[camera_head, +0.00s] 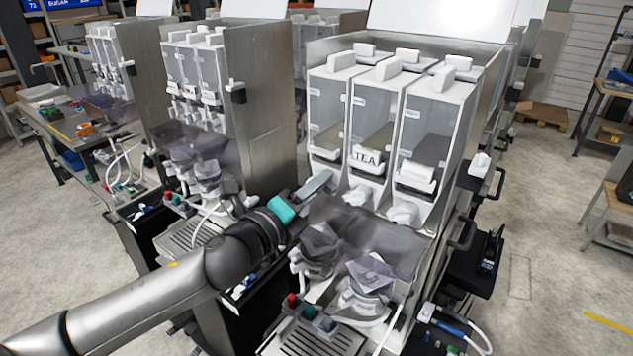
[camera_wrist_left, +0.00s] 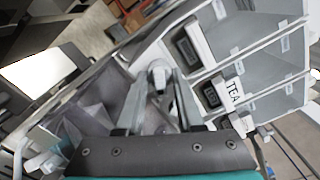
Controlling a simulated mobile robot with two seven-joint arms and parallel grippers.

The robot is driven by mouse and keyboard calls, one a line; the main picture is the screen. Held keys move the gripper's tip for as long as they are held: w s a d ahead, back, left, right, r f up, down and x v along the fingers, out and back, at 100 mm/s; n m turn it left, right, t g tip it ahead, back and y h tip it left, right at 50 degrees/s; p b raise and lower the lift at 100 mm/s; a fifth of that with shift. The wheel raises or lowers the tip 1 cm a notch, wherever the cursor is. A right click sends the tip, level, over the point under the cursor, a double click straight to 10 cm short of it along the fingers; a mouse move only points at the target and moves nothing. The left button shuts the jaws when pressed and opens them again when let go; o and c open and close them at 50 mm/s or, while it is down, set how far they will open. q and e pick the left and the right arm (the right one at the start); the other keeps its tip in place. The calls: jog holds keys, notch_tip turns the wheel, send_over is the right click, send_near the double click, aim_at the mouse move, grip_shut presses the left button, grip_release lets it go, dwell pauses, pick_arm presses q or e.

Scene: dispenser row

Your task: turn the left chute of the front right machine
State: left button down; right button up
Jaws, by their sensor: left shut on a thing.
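The front right machine (camera_head: 393,130) is a steel dispenser with three clear canisters, the middle one labelled TEA. Its middle chute (camera_head: 356,195) and right chute (camera_head: 402,213) are white spouts below the canisters. My left gripper (camera_head: 324,181) reaches in from the left, below the left canister (camera_head: 327,118). It is shut on the left chute, which its fingers mostly hide in the head view. In the left wrist view the white end of the left chute (camera_wrist_left: 158,70) shows between the two fingers (camera_wrist_left: 160,82). My right gripper is in neither view.
Smoky plastic bowls (camera_head: 372,275) and a drip tray (camera_head: 312,340) sit below the chutes, close to my left arm. A second dispenser (camera_head: 225,95) stands just left of the arm. Open floor (camera_head: 545,250) lies to the right.

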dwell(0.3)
pick_arm(q)
jog(key=c, duration=0.9)
grip_release()
jog(key=shift+b+v, duration=2.1)
jog(key=shift+v, duration=5.55)
